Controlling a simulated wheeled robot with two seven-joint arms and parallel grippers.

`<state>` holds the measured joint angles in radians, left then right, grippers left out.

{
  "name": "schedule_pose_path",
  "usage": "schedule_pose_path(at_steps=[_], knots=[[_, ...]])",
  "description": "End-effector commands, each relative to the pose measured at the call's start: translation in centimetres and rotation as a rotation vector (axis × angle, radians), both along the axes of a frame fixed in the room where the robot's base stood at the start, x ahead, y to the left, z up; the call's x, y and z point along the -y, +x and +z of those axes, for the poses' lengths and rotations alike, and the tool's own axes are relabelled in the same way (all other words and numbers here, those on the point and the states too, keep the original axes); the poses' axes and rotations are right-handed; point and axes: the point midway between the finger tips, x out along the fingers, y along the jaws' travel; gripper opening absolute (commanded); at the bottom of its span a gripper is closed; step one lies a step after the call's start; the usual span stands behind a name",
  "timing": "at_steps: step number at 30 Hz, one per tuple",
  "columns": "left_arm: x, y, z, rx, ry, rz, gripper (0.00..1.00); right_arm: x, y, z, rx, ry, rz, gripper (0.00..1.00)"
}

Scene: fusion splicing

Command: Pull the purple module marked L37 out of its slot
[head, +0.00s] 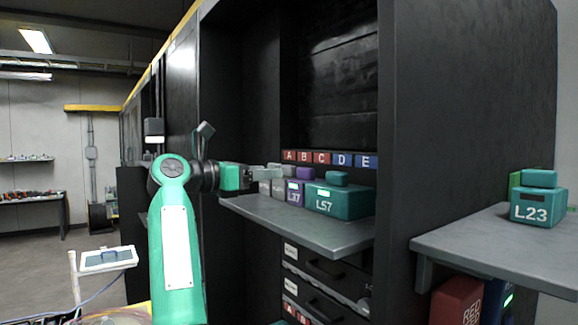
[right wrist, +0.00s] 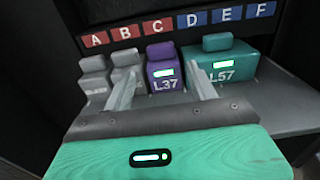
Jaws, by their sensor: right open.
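The purple module marked L37 (head: 295,194) sits on the grey shelf below the letter row, between a grey module and the larger teal L57. In the right wrist view the purple module (right wrist: 161,72) stands below the letter C, with a raised purple block on top and a lit green display. My right gripper (head: 272,173) is open and empty in front of the modules. In the right wrist view its fingers (right wrist: 163,88) reach toward the purple module, one on each side in the picture. I cannot tell whether they touch it. My left gripper is not in view.
Teal L57 (head: 338,201) is close on the right of the purple module. Two grey modules (right wrist: 93,80) stand on its left. The shelf (head: 310,231) is bare in front. Teal L23 (head: 538,208) is on a side shelf (head: 480,246) at right. A dark cabinet wall (head: 470,120) separates them.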

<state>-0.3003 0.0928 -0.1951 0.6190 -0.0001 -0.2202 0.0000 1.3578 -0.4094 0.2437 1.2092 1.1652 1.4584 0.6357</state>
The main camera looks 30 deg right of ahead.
Motion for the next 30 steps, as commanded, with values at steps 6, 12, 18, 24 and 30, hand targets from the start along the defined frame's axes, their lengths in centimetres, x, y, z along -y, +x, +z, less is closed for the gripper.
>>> schedule_pose_path(at_steps=[6, 12, 18, 24, 30], knots=[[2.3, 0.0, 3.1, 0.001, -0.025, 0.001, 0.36, 4.4, 0.3, 0.6, -0.001, 0.003, -0.001, 0.58], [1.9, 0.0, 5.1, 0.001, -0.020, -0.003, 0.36, 7.9, 0.6, 0.5, -0.001, 0.002, 0.000, 0.58], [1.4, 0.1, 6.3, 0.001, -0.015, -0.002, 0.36, 10.1, 0.8, 0.3, -0.001, 0.000, 0.000, 0.58], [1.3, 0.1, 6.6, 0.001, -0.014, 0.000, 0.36, 10.9, 0.9, 0.0, -0.001, 0.000, 0.001, 0.58], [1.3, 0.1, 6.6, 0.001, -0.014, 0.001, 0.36, 10.9, 0.9, 0.0, -0.001, -0.001, 0.001, 0.58]])
